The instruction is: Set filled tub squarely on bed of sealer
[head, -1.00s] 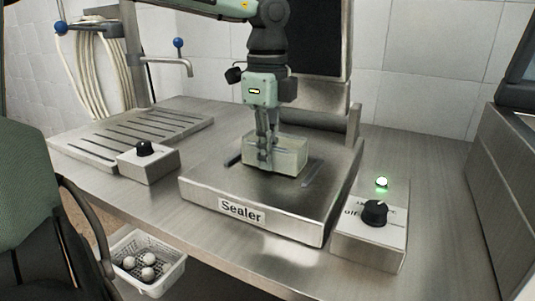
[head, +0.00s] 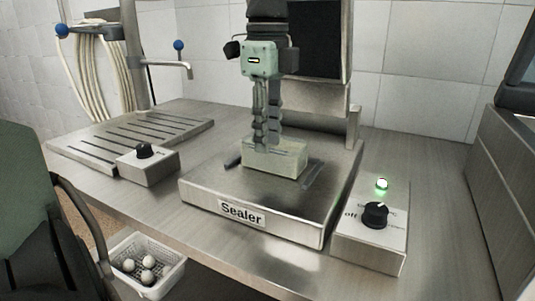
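The tub (head: 285,163) is a pale, boxy container. It stands upright on the flat metal bed of the sealer (head: 225,188), between the dark slots, and looks roughly in line with them. Its contents cannot be made out. My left gripper (head: 267,145) points straight down over the tub's rear left part, with its fingertips near the top of the tub. Its two fingers show side by side with a narrow gap and hold nothing I can see. The sealer's control box (head: 372,232) has a black knob and a lit green lamp. My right gripper is out of view.
A slotted drain plate (head: 135,130) and a small knob box (head: 148,165) are on the left. A tap (head: 170,62) and hoses are behind. A white perforated basket (head: 165,278) with several pale balls is below the counter. The counter's right side is clear.

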